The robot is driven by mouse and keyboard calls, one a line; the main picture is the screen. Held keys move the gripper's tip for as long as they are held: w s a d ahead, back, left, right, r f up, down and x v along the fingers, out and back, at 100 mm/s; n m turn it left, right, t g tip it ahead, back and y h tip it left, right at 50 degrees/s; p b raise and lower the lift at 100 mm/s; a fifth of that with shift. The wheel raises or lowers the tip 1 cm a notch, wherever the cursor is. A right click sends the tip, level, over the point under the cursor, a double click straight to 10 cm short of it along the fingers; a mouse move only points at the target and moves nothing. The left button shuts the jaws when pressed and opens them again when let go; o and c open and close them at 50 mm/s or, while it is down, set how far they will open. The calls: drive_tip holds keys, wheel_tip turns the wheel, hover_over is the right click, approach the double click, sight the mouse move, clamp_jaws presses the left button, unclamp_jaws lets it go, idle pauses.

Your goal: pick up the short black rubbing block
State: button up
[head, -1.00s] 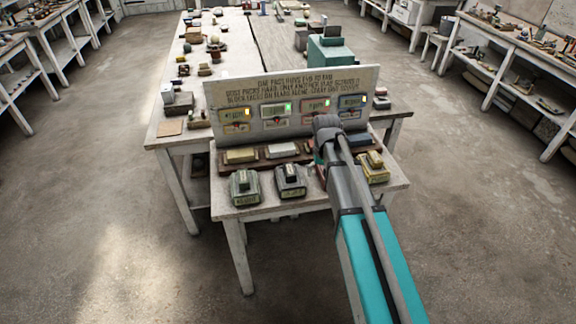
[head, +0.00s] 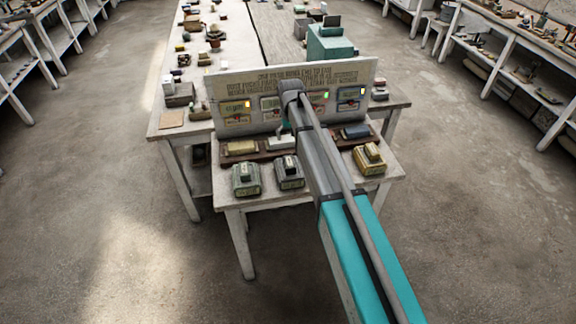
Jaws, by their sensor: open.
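A dark, low block (head: 356,131) lies at the right end of the brown rack on the small table. It looks blue-black, and I cannot be sure it is the short black rubbing block. A dark, stepped block with a pale label (head: 289,173) stands in front of the rack. My gripper (head: 284,130) is over the rack, just behind a white block (head: 281,143). It is open and partly hidden by my arm, so its fingers are hard to make out. My arm also hides the middle of the rack.
A yellowish block (head: 242,147) lies on the rack (head: 225,159). A green-grey block (head: 246,180) and a yellow block (head: 370,159) stand at the table's front. A lettered panel with lit displays (head: 230,88) rises behind. A long cluttered table is beyond it.

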sight(289, 161)
drive_tip(key=shift+f+b, duration=4.15)
drive_tip(key=shift+f, duration=0.15)
drive_tip(key=shift+f, duration=0.15)
drive_tip(key=shift+a+f+b, duration=0.15)
drive_tip(key=shift+f+b, duration=2.3)
drive_tip(key=shift+b, duration=0.15)
clamp_jaws()
drive_tip(key=shift+r, duration=0.2)
wheel_tip(289, 161, up, 3)
drive_tip(key=p, duration=0.3)
drive_tip(key=shift+f, duration=0.1)
drive_tip(key=s+d+r+p, duration=0.5)
drive_tip(key=s+r+p, duration=0.5)
drive_tip(key=s, duration=0.3)
